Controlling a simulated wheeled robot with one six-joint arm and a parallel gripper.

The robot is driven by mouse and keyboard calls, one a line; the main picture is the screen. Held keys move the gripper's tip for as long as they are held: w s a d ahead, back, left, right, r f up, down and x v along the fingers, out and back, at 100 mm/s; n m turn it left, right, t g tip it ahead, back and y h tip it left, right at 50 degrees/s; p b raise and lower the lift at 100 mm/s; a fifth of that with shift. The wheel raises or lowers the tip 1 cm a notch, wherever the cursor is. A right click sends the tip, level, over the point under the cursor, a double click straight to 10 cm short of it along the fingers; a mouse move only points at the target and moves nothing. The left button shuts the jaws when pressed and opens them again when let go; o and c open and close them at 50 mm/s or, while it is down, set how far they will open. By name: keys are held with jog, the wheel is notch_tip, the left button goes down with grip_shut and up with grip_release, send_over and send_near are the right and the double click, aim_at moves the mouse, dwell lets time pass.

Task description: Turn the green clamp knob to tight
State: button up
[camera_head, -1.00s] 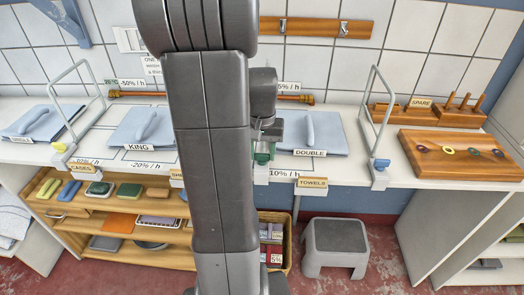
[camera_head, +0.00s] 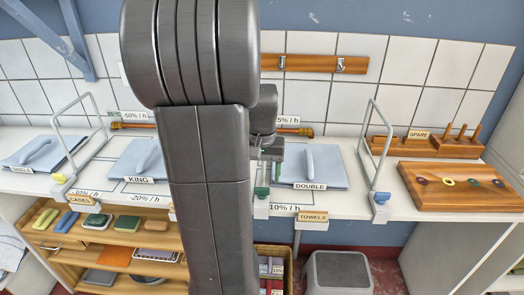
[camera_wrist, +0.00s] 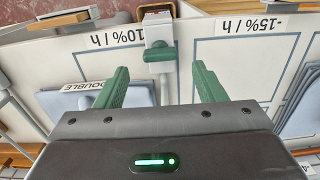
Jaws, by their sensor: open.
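The green clamp knob (camera_wrist: 158,53) sits on a white clamp block at the front edge of the counter. In the wrist view its bar lies crosswise, just beyond and between my fingertips. My gripper (camera_wrist: 160,68) is open, with one green finger on each side of the knob's line and a gap on both sides. Nothing is between the fingers. In the head view the knob (camera_head: 262,191) shows low beside my arm, and my gripper (camera_head: 269,172) is just above and behind it. My arm hides part of the counter there.
A yellow knob (camera_head: 60,178) and a blue knob (camera_head: 381,198) sit on other clamps along the edge. Folded blue cloth (camera_head: 315,163) lies right of my gripper. A wooden board with rings (camera_head: 445,194) is at the right. A grey stool (camera_head: 340,272) stands below.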

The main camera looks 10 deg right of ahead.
aim_at(262, 188)
notch_tip(262, 188, up, 9)
dwell(0.5)
notch_tip(262, 188, down, 14)
jog(key=shift+r, duration=0.1)
dwell(0.5)
jog(key=shift+r, duration=0.1)
jog(key=shift+f, duration=0.3)
jog(key=n+b, duration=0.1)
jog(key=n, duration=0.4)
jog(key=shift+r, duration=0.15)
jog(key=n+b, duration=0.2)
jog(key=n, duration=0.3)
notch_tip(262, 188, up, 10)
jog(key=p, duration=0.1)
dwell(1.5)
